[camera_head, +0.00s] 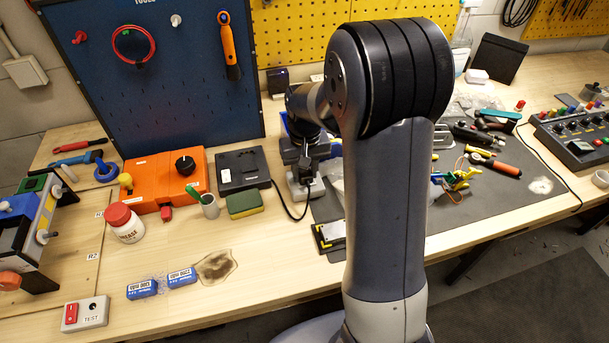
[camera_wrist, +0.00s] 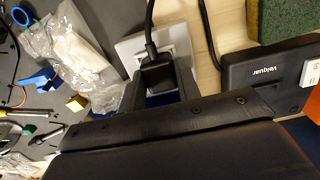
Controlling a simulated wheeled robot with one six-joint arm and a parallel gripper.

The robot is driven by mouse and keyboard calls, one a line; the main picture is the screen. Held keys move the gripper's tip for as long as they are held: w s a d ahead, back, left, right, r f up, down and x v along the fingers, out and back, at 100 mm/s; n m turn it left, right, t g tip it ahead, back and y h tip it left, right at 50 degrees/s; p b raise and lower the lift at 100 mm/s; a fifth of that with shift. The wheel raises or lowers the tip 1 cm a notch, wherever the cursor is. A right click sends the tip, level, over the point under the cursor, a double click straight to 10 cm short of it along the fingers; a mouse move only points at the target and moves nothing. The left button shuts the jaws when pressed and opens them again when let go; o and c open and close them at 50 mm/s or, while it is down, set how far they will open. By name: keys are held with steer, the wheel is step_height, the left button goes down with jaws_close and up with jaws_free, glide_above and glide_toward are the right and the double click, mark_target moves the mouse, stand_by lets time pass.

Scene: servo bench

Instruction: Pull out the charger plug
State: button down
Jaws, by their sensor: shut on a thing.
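The charger plug (camera_wrist: 158,74) is a black block with a black cable rising from it in the wrist view. My gripper (camera_wrist: 160,84) is shut on the plug, with one finger on each side. The pale grey socket block (camera_wrist: 131,46) is right behind the plug; how deep the plug sits in it cannot be told. In the head view my gripper (camera_head: 304,163) is over the socket block (camera_head: 296,190), and my arm hides part of this spot. The flat black charger (camera_head: 243,168) lies to the left; it also shows in the wrist view (camera_wrist: 250,72).
An orange box (camera_head: 165,182) is further left. A clear plastic bag (camera_wrist: 66,50) and tools lie on the dark mat (camera_head: 490,200). The bench front before the sponge is fairly clear.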

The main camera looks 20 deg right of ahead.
mark_target(305, 173)
steer(key=shift+r+p, duration=2.2)
steer(key=shift+r, duration=0.8)
